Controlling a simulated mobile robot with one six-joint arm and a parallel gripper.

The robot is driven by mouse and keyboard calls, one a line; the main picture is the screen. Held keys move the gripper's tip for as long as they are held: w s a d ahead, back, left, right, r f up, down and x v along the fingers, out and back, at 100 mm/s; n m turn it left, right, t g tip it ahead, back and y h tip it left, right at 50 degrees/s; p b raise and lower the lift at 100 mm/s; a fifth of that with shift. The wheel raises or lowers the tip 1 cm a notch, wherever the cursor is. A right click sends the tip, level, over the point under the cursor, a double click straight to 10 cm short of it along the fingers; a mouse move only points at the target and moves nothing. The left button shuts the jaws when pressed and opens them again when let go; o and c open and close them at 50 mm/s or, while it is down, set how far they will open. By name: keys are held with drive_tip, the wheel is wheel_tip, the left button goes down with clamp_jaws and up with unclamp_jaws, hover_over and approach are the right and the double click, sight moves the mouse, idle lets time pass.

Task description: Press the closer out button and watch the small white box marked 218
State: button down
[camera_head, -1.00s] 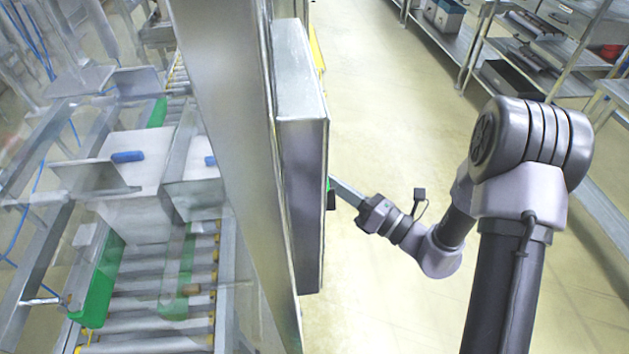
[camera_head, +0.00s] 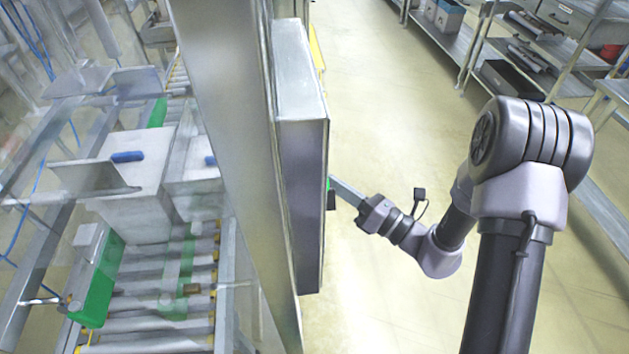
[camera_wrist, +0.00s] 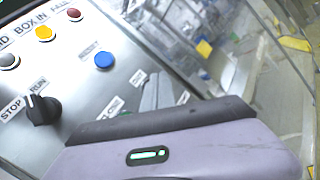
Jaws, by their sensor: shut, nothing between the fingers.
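The control box (camera_head: 303,180) is fixed to the side of the steel upright. My gripper (camera_head: 334,188) is shut with its tip at the box's button face, beside a green spot. The wrist view shows the button panel (camera_wrist: 80,85) with a yellow button (camera_wrist: 45,33), a red button (camera_wrist: 74,14), a blue button (camera_wrist: 103,60) and a black STOP/RUN knob (camera_wrist: 43,110). My gripper's body covers the lower part, and the fingertips and any button under them are hidden. A white box (camera_head: 150,185) stands on the rollers behind the guard; no number is readable.
The roller conveyor (camera_head: 150,330) lies left of the upright, with a green guide (camera_head: 95,290) beside it. A second pale box (camera_head: 192,165) is close to the upright. Shelves (camera_head: 540,50) stand at the back right. The floor between is clear.

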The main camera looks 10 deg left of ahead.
drive_tip(key=shift+a, duration=0.1)
idle(0.7)
drive_tip(key=shift+s+a, duration=0.1)
drive_tip(key=shift+a, duration=0.25)
